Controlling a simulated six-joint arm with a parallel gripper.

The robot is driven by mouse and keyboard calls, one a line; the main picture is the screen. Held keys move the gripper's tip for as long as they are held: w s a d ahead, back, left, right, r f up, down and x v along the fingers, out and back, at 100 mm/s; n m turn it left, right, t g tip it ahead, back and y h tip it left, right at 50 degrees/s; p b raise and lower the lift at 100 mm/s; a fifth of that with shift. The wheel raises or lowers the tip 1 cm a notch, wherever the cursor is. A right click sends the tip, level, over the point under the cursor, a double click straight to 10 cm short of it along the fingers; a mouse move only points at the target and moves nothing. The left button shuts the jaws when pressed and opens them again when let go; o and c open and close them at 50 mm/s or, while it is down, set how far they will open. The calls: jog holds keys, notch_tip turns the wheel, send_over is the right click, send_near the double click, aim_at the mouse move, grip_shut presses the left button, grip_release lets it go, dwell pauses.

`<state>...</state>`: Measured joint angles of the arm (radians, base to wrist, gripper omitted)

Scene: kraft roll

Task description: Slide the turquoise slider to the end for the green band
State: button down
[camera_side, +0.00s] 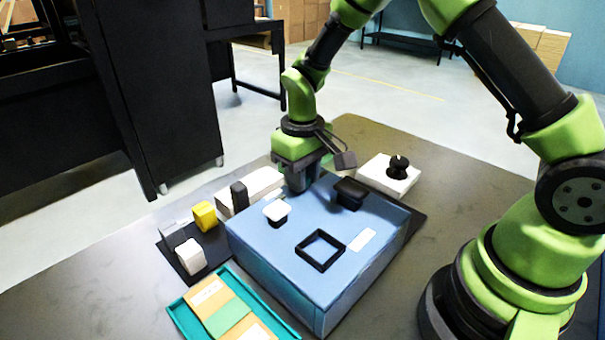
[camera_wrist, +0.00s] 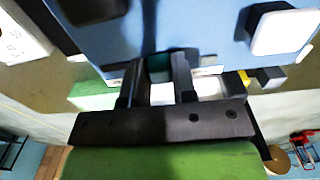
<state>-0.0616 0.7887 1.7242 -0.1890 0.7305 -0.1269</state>
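My gripper (camera_side: 300,186) points down at the far edge of the blue box (camera_side: 262,240). In the wrist view its two dark fingers (camera_wrist: 157,75) are a short way apart, with a dark turquoise piece (camera_wrist: 158,65), likely the slider, between them. I cannot tell whether the fingers press on it. A green strip (camera_wrist: 95,92) lies to the left of the fingers in the wrist view; I cannot tell whether it is the green band. In the side view the gripper hides the slider.
On the blue box are a white button (camera_side: 277,211), a black knob (camera_side: 350,191) and a black square frame (camera_side: 320,250). Beside it stand a yellow block (camera_side: 205,215), a white block (camera_side: 190,256), a teal tray (camera_side: 185,318) and a white box with a black knob (camera_side: 398,167).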

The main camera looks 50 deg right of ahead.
aim_at(324, 173)
jog(key=shift+d, duration=3)
jog(key=c, duration=0.9)
grip_release()
notch_tip(324, 173, up, 10)
